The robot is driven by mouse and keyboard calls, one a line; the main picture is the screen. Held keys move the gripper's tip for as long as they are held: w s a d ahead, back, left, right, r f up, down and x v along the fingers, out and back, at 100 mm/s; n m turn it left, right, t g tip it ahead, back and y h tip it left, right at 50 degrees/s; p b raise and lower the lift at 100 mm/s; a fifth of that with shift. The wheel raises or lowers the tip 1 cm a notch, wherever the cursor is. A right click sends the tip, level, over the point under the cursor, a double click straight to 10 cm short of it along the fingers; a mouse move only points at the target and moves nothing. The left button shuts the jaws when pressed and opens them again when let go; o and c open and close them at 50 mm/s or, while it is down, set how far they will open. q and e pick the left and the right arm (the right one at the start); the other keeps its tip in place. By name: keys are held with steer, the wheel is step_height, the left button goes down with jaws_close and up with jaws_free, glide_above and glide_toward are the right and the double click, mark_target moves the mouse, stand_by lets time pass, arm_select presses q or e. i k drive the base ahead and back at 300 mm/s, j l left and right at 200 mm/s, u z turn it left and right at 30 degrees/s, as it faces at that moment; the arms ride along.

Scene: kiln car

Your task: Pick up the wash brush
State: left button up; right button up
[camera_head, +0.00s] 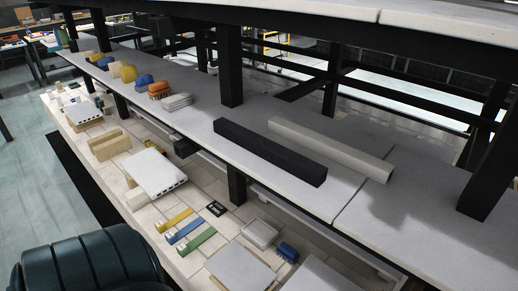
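I cannot tell for sure which item is the wash brush. Three slim pieces with pale ends lie side by side on the lower pale deck: a yellow one (174,220), a blue one (184,231) and a green one (197,242). They may be brushes, but they are too small to be certain. An orange-brown piece (160,90) with a rough edge sits on the grey upper shelf, far left. Neither of my grippers is in view.
The grey shelf (300,185) carries a black bar (268,152) and a pale bar (330,148). Black posts (229,65) rise from it. Below are white slabs (155,173), a white tray (260,234) and a blue item (287,252). Open floor (45,190) lies left.

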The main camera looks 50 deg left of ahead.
mark_target(289, 254)
steer(key=u, duration=1.15)
